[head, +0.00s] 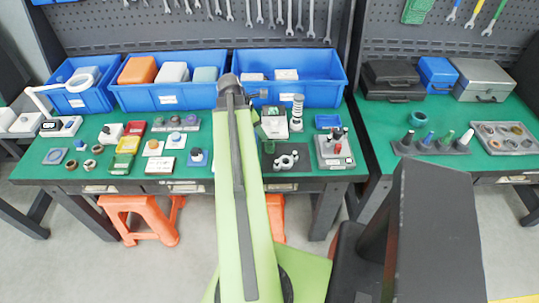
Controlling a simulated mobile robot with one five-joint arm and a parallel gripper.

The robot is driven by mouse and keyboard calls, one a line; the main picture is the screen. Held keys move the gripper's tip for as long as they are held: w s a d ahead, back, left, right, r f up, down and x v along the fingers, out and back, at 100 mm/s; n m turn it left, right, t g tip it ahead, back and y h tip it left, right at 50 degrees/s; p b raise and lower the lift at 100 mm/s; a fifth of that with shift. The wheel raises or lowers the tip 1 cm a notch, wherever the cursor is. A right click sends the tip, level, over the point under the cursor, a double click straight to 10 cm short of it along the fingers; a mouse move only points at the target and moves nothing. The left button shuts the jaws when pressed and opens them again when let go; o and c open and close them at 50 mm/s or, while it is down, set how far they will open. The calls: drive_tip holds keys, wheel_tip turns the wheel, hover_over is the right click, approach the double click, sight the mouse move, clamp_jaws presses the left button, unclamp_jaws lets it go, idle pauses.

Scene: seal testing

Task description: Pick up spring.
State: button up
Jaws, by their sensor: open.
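A pale, ringed upright cylinder (297,113), which looks like the spring, stands on the green tabletop of the left bench, just in front of the right-hand blue bin. My green arm reaches forward from the bottom of the view. My gripper (243,93) is at the arm's far end, in front of the blue bins and to the left of the spring, apart from it. It is open, with nothing seen in it. The fingertips are small and partly hidden by the arm.
Blue bins (168,97) line the back of the bench. A grey-and-white device (274,124) stands close left of the spring, and a grey fixture (334,150) with small knobs is in front to its right. Many small parts crowd the left side. A second bench (455,170) is at right.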

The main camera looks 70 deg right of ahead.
drive_tip(key=b, duration=0.4)
approach(270, 144)
drive_tip(key=f, duration=0.1)
drive_tip(key=s+f, duration=0.1)
drive_tip(key=f, duration=0.1)
drive_tip(key=shift+s+a, duration=0.2)
drive_tip(key=shift+s, duration=0.1)
drive_tip(key=shift+s+r, duration=0.1)
drive_tip(key=b+x, duration=0.4)
drive_tip(key=x, duration=0.1)
drive_tip(key=shift+s+f+b, duration=0.1)
drive_tip(key=shift+f+b, duration=0.1)
drive_tip(key=shift+b, duration=0.2)
drive_tip(key=shift+r, duration=0.2)
clamp_jaws()
